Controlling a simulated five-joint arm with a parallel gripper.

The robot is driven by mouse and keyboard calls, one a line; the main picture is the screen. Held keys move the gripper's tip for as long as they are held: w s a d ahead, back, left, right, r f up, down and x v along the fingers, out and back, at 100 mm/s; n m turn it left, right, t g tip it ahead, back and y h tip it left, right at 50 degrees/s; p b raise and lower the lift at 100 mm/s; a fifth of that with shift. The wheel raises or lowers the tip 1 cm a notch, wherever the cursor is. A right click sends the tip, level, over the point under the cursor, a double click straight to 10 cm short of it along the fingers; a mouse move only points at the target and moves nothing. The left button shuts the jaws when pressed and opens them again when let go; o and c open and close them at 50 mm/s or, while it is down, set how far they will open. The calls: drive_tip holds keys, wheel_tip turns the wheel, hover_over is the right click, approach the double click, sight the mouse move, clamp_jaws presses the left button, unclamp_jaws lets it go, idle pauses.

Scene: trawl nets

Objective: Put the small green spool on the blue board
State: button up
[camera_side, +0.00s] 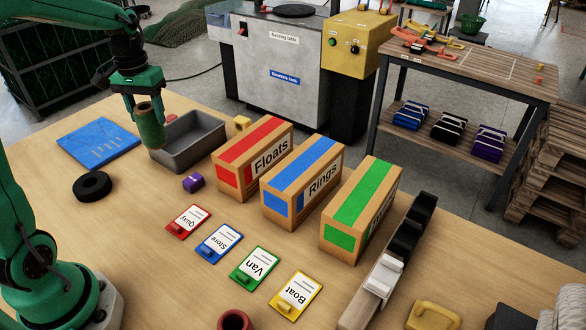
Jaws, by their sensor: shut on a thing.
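My gripper (141,97) points down at the upper left. It is shut on the small green spool (150,128) and holds it upright. The spool has a tan top end and hangs in front of the left end of the grey tray (193,153); its exact height above the table is hard to tell. The blue board (97,143) lies flat on the table to the left of the spool.
A black ring (92,186) lies in front of the board. A red round thing (171,118) is partly hidden behind the spool. Boxes labelled Floats (251,159), Rings (302,182) and a green-striped box (361,210) stand to the right.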

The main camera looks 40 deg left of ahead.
drive_tip(key=w+a+n, duration=0.1)
drive_tip(key=w+a, duration=0.1)
drive_tip(key=a, duration=1.7)
drive_tip(key=shift+f, duration=0.3)
drive_tip(key=shift+a+f, duration=0.1)
drive_tip(key=s+a+f, duration=0.4)
drive_tip(key=a+f, duration=0.2)
drive_tip(key=a, duration=0.4)
drive_tip(key=shift+s+a+f, duration=0.25)
drive_tip(key=shift+f, duration=0.15)
drive_tip(key=shift+f, duration=0.1)
drive_tip(key=shift+f, duration=1.95)
drive_tip(key=shift+f, duration=0.1)
